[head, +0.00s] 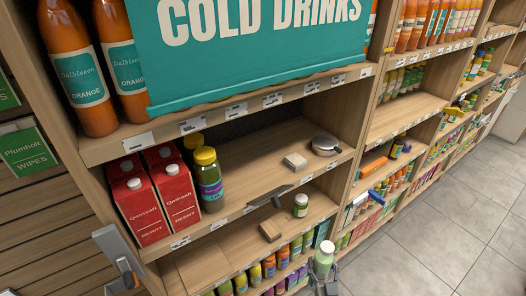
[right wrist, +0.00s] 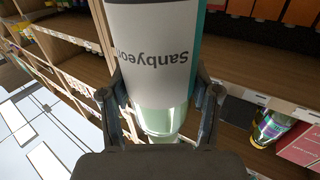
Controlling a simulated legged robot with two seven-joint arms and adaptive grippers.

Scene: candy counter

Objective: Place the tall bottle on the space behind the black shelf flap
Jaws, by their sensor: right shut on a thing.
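The tall bottle (head: 323,262) is pale green with a light top, low in the head view in front of the shelves. In the right wrist view the bottle (right wrist: 155,50) fills the middle and has a white label reading "Sanbyeon". My right gripper (head: 325,284) is shut on it, with one finger on each side (right wrist: 160,100). A thin dark flap (head: 268,196) sticks out at the front edge of the middle shelf, up and left of the bottle. The shelf board behind it (head: 255,158) looks bare.
Red cartons (head: 138,200) and a yellow-capped jar (head: 208,180) stand left on that shelf. A small block (head: 295,161) and a round metal item (head: 325,145) lie farther right. A teal "COLD DRINKS" sign (head: 255,50) hangs above. The shelf below holds a small jar (head: 300,206).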

